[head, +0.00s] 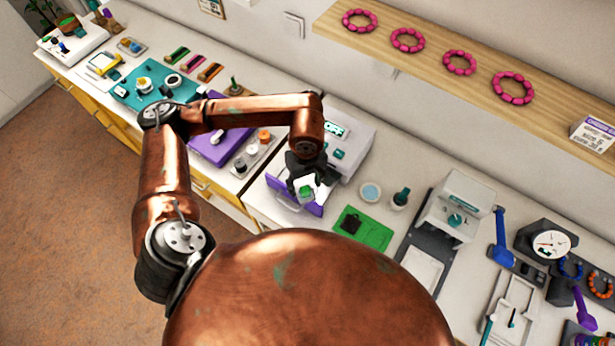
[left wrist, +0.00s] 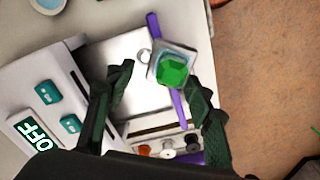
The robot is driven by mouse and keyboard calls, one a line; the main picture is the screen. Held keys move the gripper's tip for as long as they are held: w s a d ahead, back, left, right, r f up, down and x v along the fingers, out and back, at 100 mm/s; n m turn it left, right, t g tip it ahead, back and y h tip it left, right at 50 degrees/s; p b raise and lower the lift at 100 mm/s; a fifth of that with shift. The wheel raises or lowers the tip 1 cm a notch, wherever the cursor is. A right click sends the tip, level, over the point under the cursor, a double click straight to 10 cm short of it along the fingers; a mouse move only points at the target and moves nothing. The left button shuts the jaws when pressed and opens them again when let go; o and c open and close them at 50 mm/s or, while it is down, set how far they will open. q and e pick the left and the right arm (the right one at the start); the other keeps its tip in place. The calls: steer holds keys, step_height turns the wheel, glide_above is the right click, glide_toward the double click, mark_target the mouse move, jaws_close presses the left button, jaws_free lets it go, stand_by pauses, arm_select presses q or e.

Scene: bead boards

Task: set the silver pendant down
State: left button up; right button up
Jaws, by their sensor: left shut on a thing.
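The silver pendant (head: 306,190) is a square silver piece with a green stone and a small ring at its edge; it also shows in the left wrist view (left wrist: 172,68). My left gripper (head: 304,181) is shut on it. It holds the pendant over the pulled-out drawer (head: 284,205) of a white machine (head: 350,143). The drawer has a purple front. From these views I cannot tell how high above the drawer the pendant is. My right gripper is not in view.
The machine's display (left wrist: 34,133) reads OFF, with teal buttons beside it. A green mat (head: 375,236) with a dark piece lies to the right. A tray of small pots (head: 253,150) is to the left. A shelf (head: 430,62) with pink bead rings hangs above.

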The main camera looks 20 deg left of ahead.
arm_select(q)
steer(key=n, duration=0.1)
steer(key=s+n+p, duration=0.1)
steer(key=d+n, duration=0.1)
steer(key=n, duration=0.1)
steer(key=shift+s+r, duration=0.35)
steer(key=shift+r, duration=0.05)
steer(key=n, duration=0.1)
steer(key=s+n+p, duration=0.1)
steer(key=n+p, duration=0.1)
steer(key=n, duration=0.1)
steer(key=shift+s+d+r, duration=0.2)
steer(key=shift+d+r, duration=0.05)
steer(key=shift+d, duration=0.15)
steer(key=s+n+p, duration=0.1)
steer(key=n, duration=0.3)
steer(key=n+p, duration=0.3)
glide_above(301, 182)
steer(key=f, duration=0.8)
steer(key=shift+s+d, duration=0.3)
steer(key=shift+w+a+f, duration=0.2)
steer(key=shift+w+f, duration=0.05)
steer(key=shift+f, duration=0.1)
step_height(301, 182, down, 3)
steer(key=shift+w+f+p, duration=0.1)
steer(key=shift+f+p, duration=0.05)
steer(key=shift+p, duration=0.2)
